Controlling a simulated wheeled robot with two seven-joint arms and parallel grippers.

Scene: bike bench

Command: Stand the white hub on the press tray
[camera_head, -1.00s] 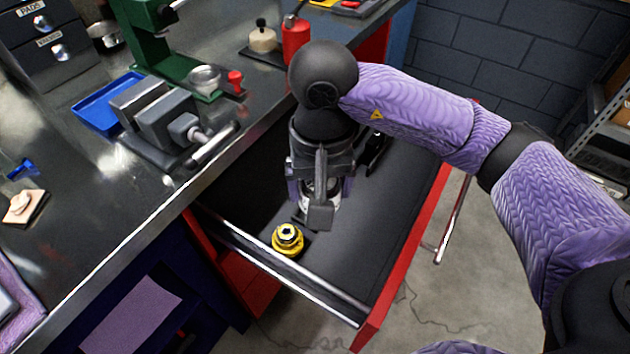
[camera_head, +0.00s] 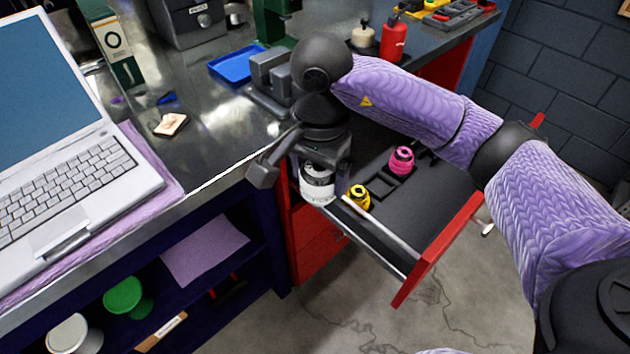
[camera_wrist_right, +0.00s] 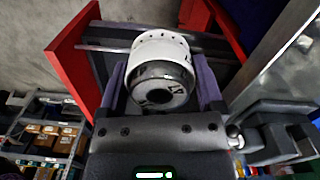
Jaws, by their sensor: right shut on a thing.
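The white hub (camera_head: 317,183), with a dark grey end, is between the fingers of my right gripper (camera_head: 322,172), which is shut on it. It hangs near the drawer's left rail, in front of the bench edge. In the right wrist view the hub (camera_wrist_right: 160,45) sits between the two purple-sided fingers of the gripper (camera_wrist_right: 162,88). A blue tray (camera_head: 232,68) lies on the bench beside the green press (camera_head: 270,22); it is empty where it shows. My left gripper is out of view.
The open red drawer (camera_head: 440,255) holds a yellow hub (camera_head: 357,197) and a pink hub (camera_head: 401,160). A grey vise (camera_head: 268,75) stands between my gripper and the blue tray. A laptop (camera_head: 75,170) is at left. Bench top between laptop and vise is mostly clear.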

